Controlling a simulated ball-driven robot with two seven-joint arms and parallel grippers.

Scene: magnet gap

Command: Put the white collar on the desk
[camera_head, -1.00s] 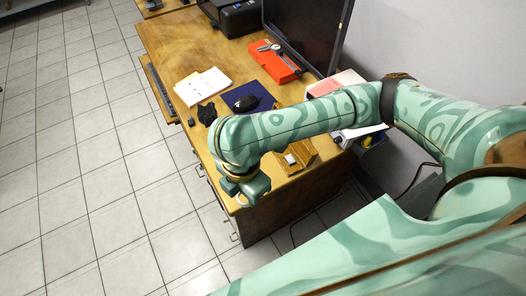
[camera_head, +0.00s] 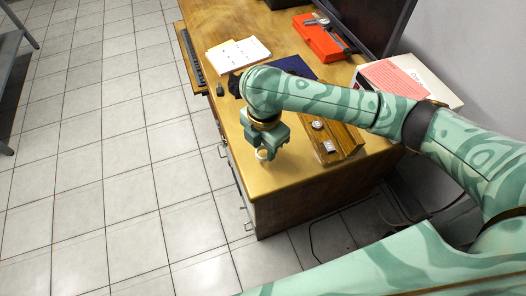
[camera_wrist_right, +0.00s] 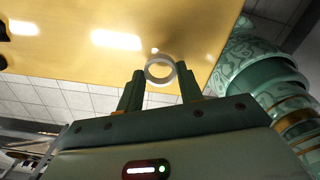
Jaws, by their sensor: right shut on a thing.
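The white collar (camera_head: 263,154) is a small white ring at the tips of my right gripper (camera_head: 266,148). In the right wrist view the collar (camera_wrist_right: 160,82) sits between the two fingers of the gripper (camera_wrist_right: 160,77), which is shut on it. Its hole faces the camera. The yellow-brown wooden desk (camera_head: 285,174) lies under the gripper, near its front left corner; the desktop (camera_wrist_right: 65,55) also fills the upper part of the wrist view. I cannot tell whether the collar touches the desktop. My left gripper is not in view.
A wooden block with small silvery pieces (camera_head: 346,142) stands right of the gripper. Behind are a dark blue mat (camera_head: 293,66), white papers (camera_head: 237,54), a red case (camera_head: 320,38) and a white box (camera_head: 440,91). The desktop around the gripper is bare.

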